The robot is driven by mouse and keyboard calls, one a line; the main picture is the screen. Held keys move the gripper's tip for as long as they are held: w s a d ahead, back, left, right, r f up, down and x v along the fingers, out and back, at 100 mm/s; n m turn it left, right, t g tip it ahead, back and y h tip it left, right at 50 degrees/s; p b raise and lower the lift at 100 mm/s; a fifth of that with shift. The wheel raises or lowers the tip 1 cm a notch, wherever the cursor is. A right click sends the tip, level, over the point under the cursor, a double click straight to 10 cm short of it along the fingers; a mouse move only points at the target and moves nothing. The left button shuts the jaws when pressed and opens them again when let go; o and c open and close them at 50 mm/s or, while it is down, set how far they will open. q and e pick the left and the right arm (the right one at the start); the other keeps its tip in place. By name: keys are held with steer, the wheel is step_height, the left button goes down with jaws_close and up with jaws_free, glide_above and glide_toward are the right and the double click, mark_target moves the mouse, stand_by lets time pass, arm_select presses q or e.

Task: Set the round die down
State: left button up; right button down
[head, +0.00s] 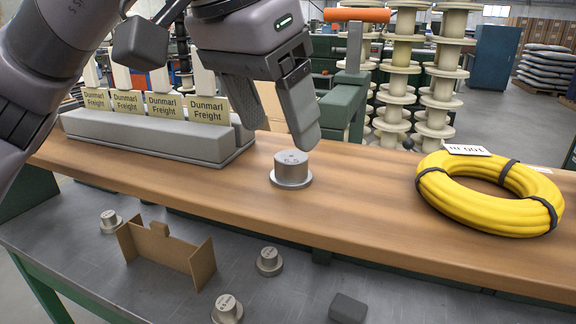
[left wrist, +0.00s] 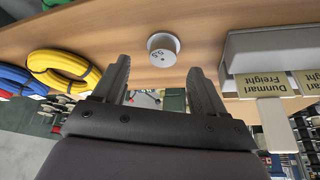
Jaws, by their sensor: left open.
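The round die (head: 291,169) is a short silver metal cylinder on a wider flange, with a number on its top. It stands upright on the wooden bench (head: 360,205). My left gripper (head: 285,140) is open, with its fingers just above and behind the die in the head view. In the left wrist view the die (left wrist: 163,47) shows beyond the two spread fingertips (left wrist: 157,72), with nothing between them. My right gripper does not show.
A grey rack (head: 150,142) with several "Dunmarl Freight" cards stands left of the die. A yellow hose coil (head: 490,195) lies at the right. Lower in front, a grey surface holds more dies (head: 270,261), a cardboard piece (head: 165,250) and a dark block (head: 348,308).

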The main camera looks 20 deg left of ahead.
mark_target(291, 156)
arm_select(q)
steer(key=x, duration=0.5)
steer(key=shift+w+a+f, duration=0.15)
steer(key=shift+w, duration=0.3)
jaws_close()
step_height(291, 156, up, 20)
steer(key=p, duration=0.5)
